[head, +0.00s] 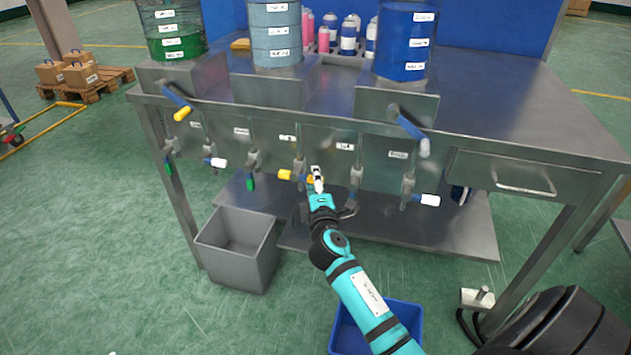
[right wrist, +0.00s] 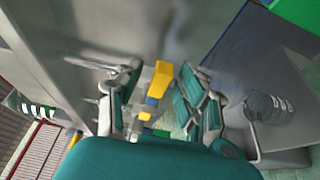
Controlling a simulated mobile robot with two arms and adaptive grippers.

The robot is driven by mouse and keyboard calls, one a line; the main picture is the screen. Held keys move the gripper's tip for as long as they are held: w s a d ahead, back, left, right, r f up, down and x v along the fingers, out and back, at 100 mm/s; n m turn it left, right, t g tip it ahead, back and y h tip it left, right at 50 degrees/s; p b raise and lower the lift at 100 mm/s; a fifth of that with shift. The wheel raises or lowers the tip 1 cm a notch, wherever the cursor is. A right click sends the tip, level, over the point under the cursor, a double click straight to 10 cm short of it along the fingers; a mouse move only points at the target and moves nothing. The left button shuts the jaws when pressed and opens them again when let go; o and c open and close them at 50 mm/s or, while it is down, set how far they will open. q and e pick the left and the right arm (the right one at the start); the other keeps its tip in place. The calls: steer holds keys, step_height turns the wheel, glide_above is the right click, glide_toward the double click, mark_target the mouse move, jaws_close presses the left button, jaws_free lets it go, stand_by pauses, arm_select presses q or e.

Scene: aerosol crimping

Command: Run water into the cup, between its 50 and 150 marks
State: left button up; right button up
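My right gripper (head: 317,180) is at the tap row under the bench front, beside a tap with a yellow handle (head: 285,175). In the right wrist view my right gripper (right wrist: 160,72) is open, with the yellow handle (right wrist: 161,80) between its fingers and gaps on both sides. The other taps have white (head: 218,162), green (head: 252,181) and further white (head: 430,200) handles. The panel labels are too small to read. I cannot make out the cup for certain; a clear rounded shape (right wrist: 268,106) shows at the right of the wrist view. My left gripper is not in view.
A grey bin (head: 228,258) stands on the floor at the bench's front left, and a blue bin (head: 343,337) lies below my right arm. Drums of green, grey-blue and blue (head: 402,45) stand on the bench. A drawer (head: 525,178) is at the right.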

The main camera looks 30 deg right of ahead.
steer(key=shift+w+d, duration=0.15)
steer(key=shift+w, duration=0.15)
jaws_close()
stand_by(0.4)
